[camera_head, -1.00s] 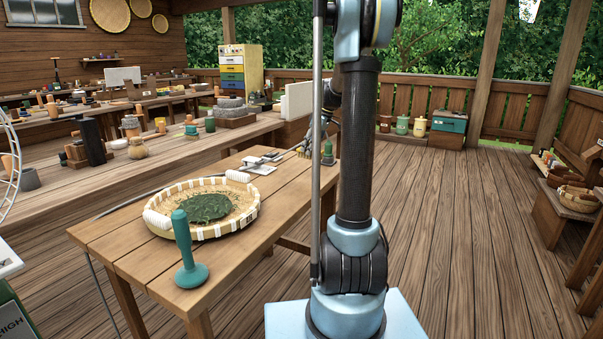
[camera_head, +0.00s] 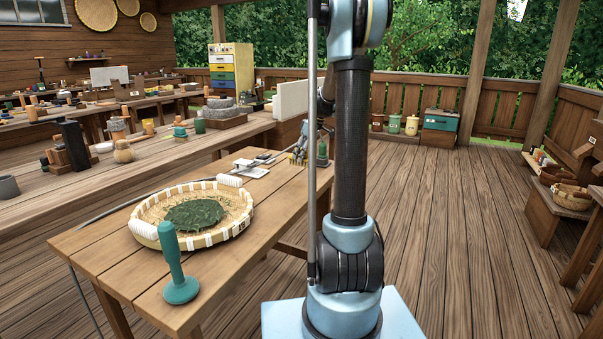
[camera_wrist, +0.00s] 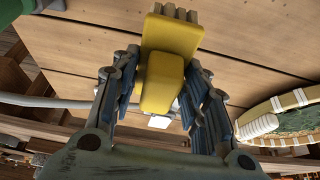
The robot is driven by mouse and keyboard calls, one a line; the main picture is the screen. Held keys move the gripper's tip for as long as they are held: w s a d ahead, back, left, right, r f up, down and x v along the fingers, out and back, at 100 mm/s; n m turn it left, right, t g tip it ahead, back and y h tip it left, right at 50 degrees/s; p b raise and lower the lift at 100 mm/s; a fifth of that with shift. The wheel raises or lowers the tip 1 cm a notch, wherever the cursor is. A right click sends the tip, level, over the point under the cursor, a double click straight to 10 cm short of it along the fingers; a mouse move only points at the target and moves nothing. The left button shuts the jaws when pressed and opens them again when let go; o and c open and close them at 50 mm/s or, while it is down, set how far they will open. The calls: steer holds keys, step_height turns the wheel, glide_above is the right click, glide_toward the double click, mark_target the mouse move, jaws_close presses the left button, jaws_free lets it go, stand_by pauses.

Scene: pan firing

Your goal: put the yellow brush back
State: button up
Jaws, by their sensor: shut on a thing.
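The yellow brush (camera_wrist: 162,82) is between the fingers of my gripper (camera_wrist: 163,62) in the wrist view. Its pale bristle end points to the top of that picture, over the wooden table (camera_wrist: 255,75). My gripper is shut on the brush. In the head view my gripper (camera_head: 299,153) is small at the far end of the table (camera_head: 115,250), partly behind my own arm. I cannot tell there whether the brush touches the table.
A woven basket (camera_head: 150,232) with dark green leaves stands on the table. A green pestle-like tool (camera_head: 175,265) stands in front of it. A white flat tray (camera_head: 250,170) lies near my gripper. A dark green tool (camera_head: 322,154) stands beside my gripper. Open floor lies right.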

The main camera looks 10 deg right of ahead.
mark_target(302, 166)
steer(key=shift+f, duration=3.05)
steer(key=o, duration=1)
steer(key=shift+f, duration=0.15)
steer(key=a+v, duration=0.1)
steer(key=v, duration=1.6)
steer(key=s+a+f+m+h, duration=0.1)
steer(key=s+a+f+m, duration=0.1)
steer(key=s, duration=0.8)
steer(key=s+a+f+m+h, duration=0.1)
steer(key=s+a+f+m, duration=0.15)
steer(key=s, duration=0.85)
steer(key=s+f+m, duration=0.3)
steer(key=s+f, duration=0.4)
steer(key=s, duration=0.2)
steer(key=s+f+m+h, duration=0.1)
steer(key=s+f+m, duration=0.2)
steer(key=s+f, duration=0.4)
steer(key=s, duration=0.3)
steer(key=shift+s+f+h, duration=0.15)
steer(key=shift+s+h, duration=0.05)
steer(key=shift+h, duration=0.1)
